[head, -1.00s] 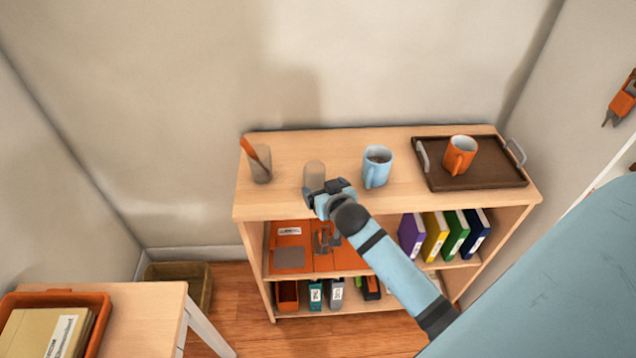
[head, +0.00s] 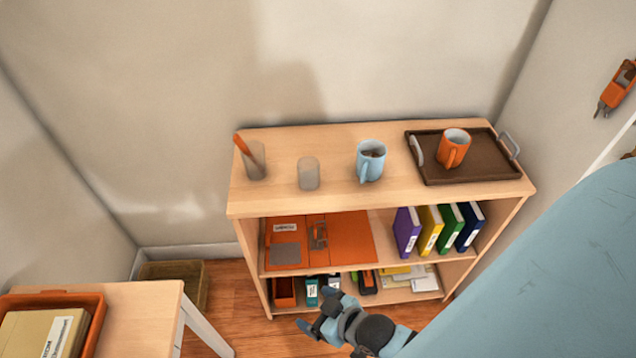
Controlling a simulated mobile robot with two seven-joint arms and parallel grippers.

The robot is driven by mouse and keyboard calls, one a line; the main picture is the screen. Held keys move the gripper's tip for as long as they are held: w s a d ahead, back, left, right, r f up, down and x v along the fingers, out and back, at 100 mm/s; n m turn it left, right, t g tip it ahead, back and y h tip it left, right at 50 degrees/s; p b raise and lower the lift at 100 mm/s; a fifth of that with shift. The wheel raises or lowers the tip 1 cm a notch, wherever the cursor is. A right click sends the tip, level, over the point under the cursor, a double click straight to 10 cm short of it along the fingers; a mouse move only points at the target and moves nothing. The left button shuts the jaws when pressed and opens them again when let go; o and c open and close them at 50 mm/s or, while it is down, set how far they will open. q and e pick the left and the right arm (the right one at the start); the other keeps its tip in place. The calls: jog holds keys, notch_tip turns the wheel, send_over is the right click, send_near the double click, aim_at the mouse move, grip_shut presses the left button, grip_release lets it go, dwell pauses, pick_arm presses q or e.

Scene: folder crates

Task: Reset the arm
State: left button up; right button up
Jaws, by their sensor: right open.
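My right gripper (head: 322,312) is low in the head view, in front of the bottom shelf of the wooden shelf unit (head: 290,202). Its jaws are open, with nothing seen between them. My right arm comes in from the lower right, and a large light-blue part of it fills that corner. My left gripper is not in the head view.
On the unit's top stand a cup with an orange stick (head: 256,162), a grey cup (head: 308,174), a blue mug (head: 371,160) and a dark tray (head: 432,176) with an orange mug (head: 453,148). A table (head: 140,318) with an orange crate (head: 92,335) is at left.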

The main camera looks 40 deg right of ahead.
jog(key=shift+w, duration=0.1)
notch_tip(320, 180, up, 7)
jog(key=p, duration=0.7)
jog(key=shift+d+f, duration=0.2)
jog(key=shift+d, duration=0.1)
jog(key=shift+r, duration=0.15)
